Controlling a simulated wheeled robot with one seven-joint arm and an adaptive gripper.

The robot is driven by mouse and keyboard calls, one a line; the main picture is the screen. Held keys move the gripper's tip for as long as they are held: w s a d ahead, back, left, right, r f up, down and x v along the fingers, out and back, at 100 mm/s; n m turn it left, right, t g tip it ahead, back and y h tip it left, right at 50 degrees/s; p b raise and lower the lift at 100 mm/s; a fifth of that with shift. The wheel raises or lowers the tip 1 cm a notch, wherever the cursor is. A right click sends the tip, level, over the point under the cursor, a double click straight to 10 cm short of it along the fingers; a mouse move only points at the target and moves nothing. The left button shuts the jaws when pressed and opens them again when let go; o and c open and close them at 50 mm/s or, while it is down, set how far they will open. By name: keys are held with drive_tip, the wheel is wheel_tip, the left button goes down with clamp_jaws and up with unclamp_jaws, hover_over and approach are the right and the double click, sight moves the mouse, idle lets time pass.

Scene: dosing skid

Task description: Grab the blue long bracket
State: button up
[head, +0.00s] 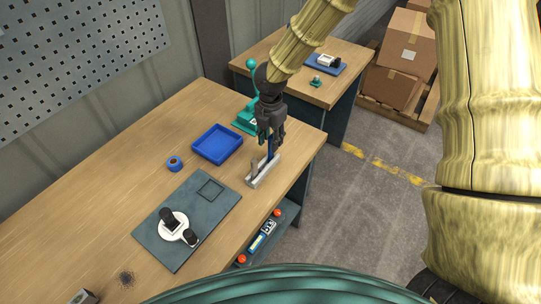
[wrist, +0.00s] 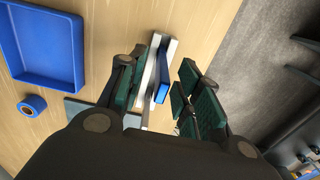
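The blue long bracket (head: 269,148) stands upright in a light grey holder (head: 262,173) near the right edge of the wooden bench. A grey piece (head: 254,168) stands beside it in the same holder. My gripper (head: 271,136) points down over the holder, around the upper part of the bracket, which its fingers partly hide. In the wrist view the blue bracket (wrist: 162,84) lies between the two fingers of my gripper (wrist: 168,78). The fingers are apart, with a visible gap on the right side of the bracket. The holder (wrist: 151,75) shows behind the left finger.
A blue tray (head: 217,144) and a blue tape roll (head: 175,163) lie left of the holder. A teal device (head: 245,122) with a ball-topped lever stands behind my gripper. A dark mat (head: 185,222) carries white and black parts. A shelf (head: 272,236) hangs below the bench edge.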

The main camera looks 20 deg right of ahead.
drive_tip(key=shift+s, duration=0.15)
drive_tip(key=shift+f, duration=0.1)
drive_tip(key=shift+c, duration=0.2)
drive_tip(key=c, duration=0.7)
clamp_jaws()
